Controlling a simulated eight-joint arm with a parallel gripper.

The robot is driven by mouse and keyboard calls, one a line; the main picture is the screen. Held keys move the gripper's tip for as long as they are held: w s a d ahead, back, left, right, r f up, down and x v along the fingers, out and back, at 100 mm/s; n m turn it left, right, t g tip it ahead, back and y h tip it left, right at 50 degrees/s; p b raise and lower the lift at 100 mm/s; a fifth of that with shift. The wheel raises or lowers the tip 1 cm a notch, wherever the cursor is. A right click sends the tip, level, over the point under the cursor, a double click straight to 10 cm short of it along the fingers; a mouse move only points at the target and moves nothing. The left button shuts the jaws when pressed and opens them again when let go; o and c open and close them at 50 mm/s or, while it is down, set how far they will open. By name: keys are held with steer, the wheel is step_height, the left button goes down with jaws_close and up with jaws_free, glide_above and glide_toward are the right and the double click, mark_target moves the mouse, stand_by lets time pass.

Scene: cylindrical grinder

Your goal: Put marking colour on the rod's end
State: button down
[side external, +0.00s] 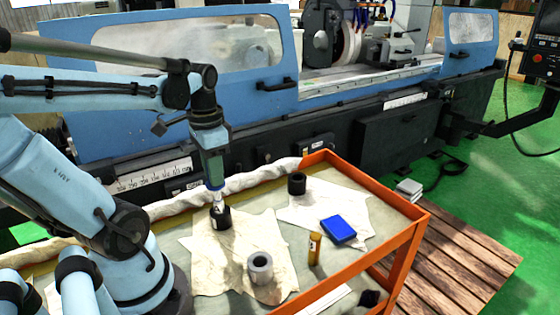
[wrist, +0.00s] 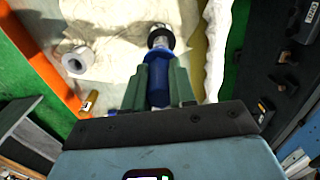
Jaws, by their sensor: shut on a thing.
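My gripper (side external: 213,178) points down over the near cloth. In the wrist view its green fingers (wrist: 159,78) are shut on the blue handle of a rod (wrist: 157,88). The rod's pale metal lower part (side external: 218,200) points down at a black ring-shaped holder (side external: 222,219). The tip is hidden at the holder's opening, so I cannot tell how deep it sits. The holder also shows in the wrist view (wrist: 160,32). A bright blue pad (side external: 338,230), possibly the marking colour, lies on the far cloth to the right.
A grey hollow cylinder (side external: 260,268) stands on the near cloth, a second black ring (side external: 297,184) on the far cloth. A yellow tube (side external: 315,248) stands between the cloths and the orange cart rim (side external: 400,255). The blue grinder (side external: 180,90) stands behind.

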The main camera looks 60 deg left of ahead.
steer(key=shift+s+d, duration=0.15)
steer(key=shift+w+a, duration=0.4)
steer(key=shift+w, duration=0.05)
steer(key=shift+s+d+f, duration=0.1)
steer(key=shift+s+d, duration=0.15)
stand_by(0.5)
steer(key=shift+r, duration=3.05)
steer(key=shift+f, duration=2.6)
steer(key=shift+f, duration=0.4)
steer(key=shift+s+d, duration=0.15)
steer(key=shift+s, duration=0.05)
